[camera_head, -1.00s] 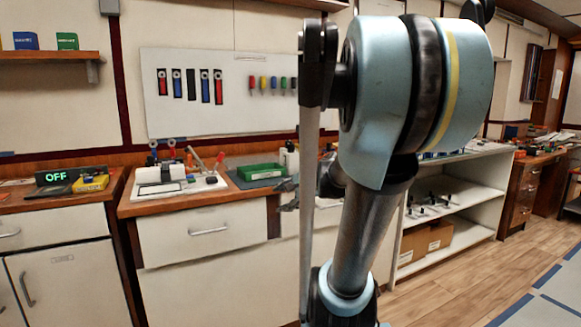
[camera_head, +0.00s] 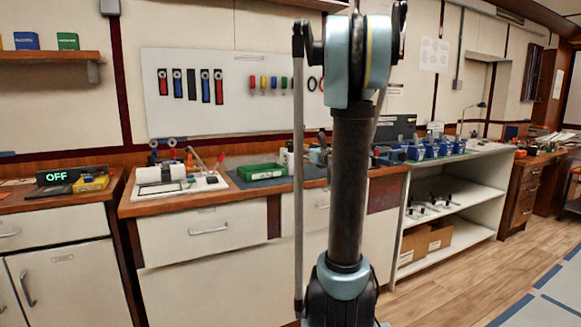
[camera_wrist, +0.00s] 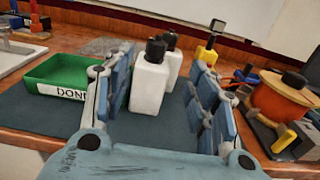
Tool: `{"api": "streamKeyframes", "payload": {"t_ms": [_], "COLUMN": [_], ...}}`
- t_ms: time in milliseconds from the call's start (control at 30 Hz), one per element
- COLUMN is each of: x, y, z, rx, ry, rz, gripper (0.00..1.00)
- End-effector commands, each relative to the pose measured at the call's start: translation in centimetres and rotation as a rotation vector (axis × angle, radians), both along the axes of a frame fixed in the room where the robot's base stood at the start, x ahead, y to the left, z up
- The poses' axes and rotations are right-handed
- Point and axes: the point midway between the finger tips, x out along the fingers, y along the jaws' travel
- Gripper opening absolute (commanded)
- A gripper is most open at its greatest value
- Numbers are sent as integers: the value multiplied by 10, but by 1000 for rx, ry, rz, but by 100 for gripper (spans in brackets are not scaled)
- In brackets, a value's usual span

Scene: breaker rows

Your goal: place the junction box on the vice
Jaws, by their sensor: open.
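My gripper (camera_wrist: 163,78) is open and empty in the wrist view, its blue-grey fingers apart above the dark mat (camera_wrist: 140,130) on the bench. Two white bottles with black caps, the nearer one (camera_wrist: 149,88) in front, stand beyond and between the fingers. At the right is an orange rounded body with a black knob (camera_wrist: 280,98), beside grey and yellow blocks; I cannot tell whether it is the vice or the junction box. Neither is clearly identifiable in the head view, where my arm hides part of the bench.
A green tray marked DONE (camera_wrist: 70,72) lies left of the gripper, and shows in the head view (camera_head: 261,171). A yellow-handled tool (camera_wrist: 209,50) stands behind the right finger. Blue bins (camera_head: 432,149) line the bench to the right. The mat's front is clear.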

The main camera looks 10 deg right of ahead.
Motion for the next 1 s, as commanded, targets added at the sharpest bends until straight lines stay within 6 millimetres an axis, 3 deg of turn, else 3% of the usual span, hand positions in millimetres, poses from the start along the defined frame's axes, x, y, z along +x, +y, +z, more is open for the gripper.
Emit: {"api": "streamKeyframes", "payload": {"t_ms": [433, 833, 1000], "x": [69, 92, 112], "y": [23, 32, 41], "z": [0, 0, 0], "rx": [-3, -3, -3], "ry": [0, 0, 0], "rz": [2, 1, 3], "gripper": [53, 53, 53]}}
